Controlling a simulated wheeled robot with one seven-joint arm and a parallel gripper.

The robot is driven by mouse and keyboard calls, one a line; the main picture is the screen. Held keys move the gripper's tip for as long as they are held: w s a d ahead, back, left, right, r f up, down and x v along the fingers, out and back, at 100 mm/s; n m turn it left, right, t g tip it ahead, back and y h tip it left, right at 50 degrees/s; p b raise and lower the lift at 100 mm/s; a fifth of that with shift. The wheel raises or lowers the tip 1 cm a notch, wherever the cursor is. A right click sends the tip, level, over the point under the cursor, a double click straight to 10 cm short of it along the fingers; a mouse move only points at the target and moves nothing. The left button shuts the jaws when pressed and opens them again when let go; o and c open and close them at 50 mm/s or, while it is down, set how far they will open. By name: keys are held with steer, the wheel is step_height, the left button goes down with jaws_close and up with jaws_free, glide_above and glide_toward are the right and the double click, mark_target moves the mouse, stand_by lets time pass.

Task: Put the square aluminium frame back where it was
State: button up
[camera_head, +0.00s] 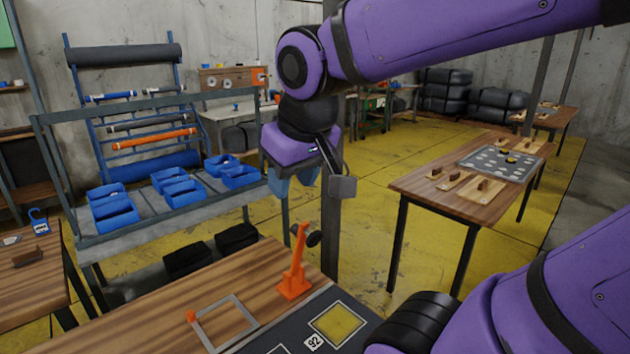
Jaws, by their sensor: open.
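The square aluminium frame (245,309) lies flat at the front of the near wooden table (150,310), its right side by the edge of a dark mat (285,325). A small orange piece (191,316) sits at its far left corner. On the mat, to the right of the frame, is a yellow square with a pale outline (337,323), with a tag reading 92 (314,342) beside it. My gripper (293,182) is open and empty, in the air above and beyond the table, well apart from the frame. The frame's near part is cut off by the picture's edge.
An orange upright tool (296,265) with a dark round part stands on the table between the frame and my gripper. A rack with blue bins (180,190) stands behind left. Another wooden table (420,185) is at right. My arm hides the mat's right part.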

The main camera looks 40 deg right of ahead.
steer(key=shift+t+y, duration=0.3)
steer(key=shift+y, duration=0.1)
steer(key=shift+s+d+r, duration=0.1)
steer(key=shift+s+r, duration=0.1)
steer(key=shift+s, duration=1)
steer(key=shift+s+r, duration=0.2)
steer(key=shift+s, duration=0.95)
